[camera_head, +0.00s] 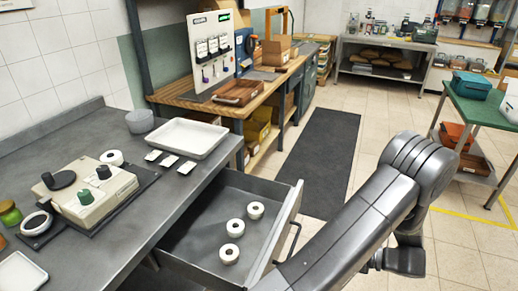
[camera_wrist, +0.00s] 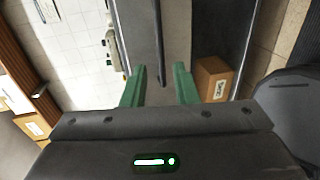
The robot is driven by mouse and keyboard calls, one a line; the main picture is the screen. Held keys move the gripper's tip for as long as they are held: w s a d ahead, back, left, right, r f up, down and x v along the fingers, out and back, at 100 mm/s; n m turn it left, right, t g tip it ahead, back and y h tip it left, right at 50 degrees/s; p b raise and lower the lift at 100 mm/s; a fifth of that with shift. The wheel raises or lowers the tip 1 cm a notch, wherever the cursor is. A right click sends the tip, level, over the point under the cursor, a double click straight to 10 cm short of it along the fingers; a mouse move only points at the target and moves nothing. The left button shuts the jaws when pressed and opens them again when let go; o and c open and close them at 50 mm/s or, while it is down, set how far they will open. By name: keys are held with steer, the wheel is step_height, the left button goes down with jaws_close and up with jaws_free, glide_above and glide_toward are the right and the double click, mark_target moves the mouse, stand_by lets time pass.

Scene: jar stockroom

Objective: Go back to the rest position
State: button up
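My gripper (camera_wrist: 158,82) shows in the wrist view as two green fingers spread apart, with nothing held between them. Past the fingers lies a grey surface with a dark lengthwise line. In the head view my dark grey arm reaches up from the lower middle and bends at the right, over the floor. The gripper's fingers cannot be made out in that view. The arm's lower part is close beside the open drawer (camera_head: 283,228), which holds three white rolls (camera_head: 229,253).
The grey counter (camera_head: 130,255) at left bears a beige device (camera_head: 92,195) and a white tray (camera_head: 186,138). A wooden bench (camera_head: 178,95) stands behind, and a green-topped table (camera_head: 478,108) at right. A dark mat (camera_head: 318,160) lies on open floor. A cardboard box (camera_wrist: 213,79) is right of the fingers.

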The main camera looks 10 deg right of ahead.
mark_target(294, 241)
steer(key=x, duration=1.2)
steer(key=shift+r+p, duration=0.1)
steer(key=shift+p, duration=0.2)
